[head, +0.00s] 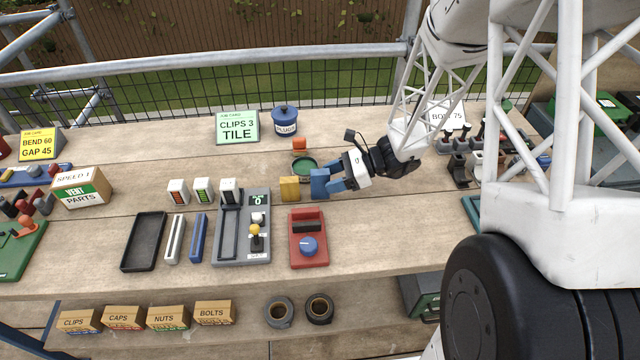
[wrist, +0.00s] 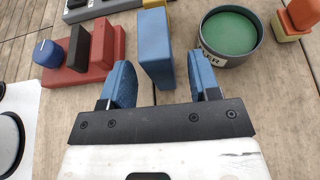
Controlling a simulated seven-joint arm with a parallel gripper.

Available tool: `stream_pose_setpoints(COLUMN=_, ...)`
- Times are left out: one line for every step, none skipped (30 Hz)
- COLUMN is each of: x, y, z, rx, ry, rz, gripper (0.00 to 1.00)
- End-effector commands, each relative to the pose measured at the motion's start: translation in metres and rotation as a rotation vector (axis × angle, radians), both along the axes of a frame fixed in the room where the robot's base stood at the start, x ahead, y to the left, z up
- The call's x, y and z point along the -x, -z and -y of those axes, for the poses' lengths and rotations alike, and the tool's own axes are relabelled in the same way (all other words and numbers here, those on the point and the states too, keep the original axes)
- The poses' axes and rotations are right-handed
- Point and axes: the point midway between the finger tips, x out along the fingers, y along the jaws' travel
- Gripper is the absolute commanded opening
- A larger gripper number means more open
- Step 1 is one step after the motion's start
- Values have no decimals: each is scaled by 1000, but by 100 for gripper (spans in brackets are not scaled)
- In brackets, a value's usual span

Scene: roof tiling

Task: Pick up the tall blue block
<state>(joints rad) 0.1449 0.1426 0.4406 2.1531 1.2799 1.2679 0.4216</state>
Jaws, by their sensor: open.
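The tall blue block (head: 319,184) stands upright on the wooden bench, just right of a yellow block (head: 289,189). My gripper (head: 337,179) reaches in from the right, low over the bench, with blue fingers at the block's right side. In the wrist view the blue block (wrist: 155,48) stands ahead of the palm, in line with the gap between the open fingers (wrist: 160,75). A gap shows between the block and each finger, and nothing is gripped.
A red device with a blue knob (head: 308,240) lies in front of the block. A grey lever panel (head: 242,232) is left.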

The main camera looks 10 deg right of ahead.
Motion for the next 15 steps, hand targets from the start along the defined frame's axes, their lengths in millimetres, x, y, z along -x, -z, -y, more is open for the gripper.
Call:
stream_pose_setpoints(x=1, y=2, z=-5, rx=0, ry=-3, rz=-1, gripper=56)
stream_pose_setpoints(x=1, y=3, z=-8, rx=0, ry=-2, rz=-2, gripper=56)
stream_pose_setpoints(x=1, y=5, z=-12, rx=0, ry=-1, rz=-2, gripper=56)
stream_pose_setpoints(x=1, y=6, z=-15, rx=1, ry=-1, rz=-2, gripper=56)
stream_pose_setpoints(x=1, y=7, z=-17, rx=1, ry=-1, rz=-2, gripper=56)
stream_pose_setpoints(x=1, y=9, z=-21, rx=1, ry=-2, rz=-1, gripper=56)
stream_pose_setpoints(x=1, y=10, z=-23, rx=1, ry=-2, rz=-1, gripper=56)
stream_pose_setpoints(x=0, y=10, z=-25, rx=1, ry=-1, rz=0, gripper=56)
stream_pose_setpoints(x=0, y=11, z=-28, rx=1, ry=-1, rz=0, gripper=56)
stream_pose_setpoints(x=0, y=12, z=-29, rx=1, ry=0, rz=1, gripper=56)
stream_pose_setpoints(x=0, y=12, z=-30, rx=1, ry=0, rz=1, gripper=56)
stream_pose_setpoints(x=0, y=13, z=-32, rx=1, ry=0, rz=1, gripper=56)
stream_pose_setpoints(x=0, y=13, z=-33, rx=2, ry=0, rz=1, gripper=56)
stream_pose_setpoints(x=0, y=13, z=-33, rx=2, ry=0, rz=1, gripper=56)
stream_pose_setpoints(x=0, y=14, z=-33, rx=2, ry=1, rz=1, gripper=56)
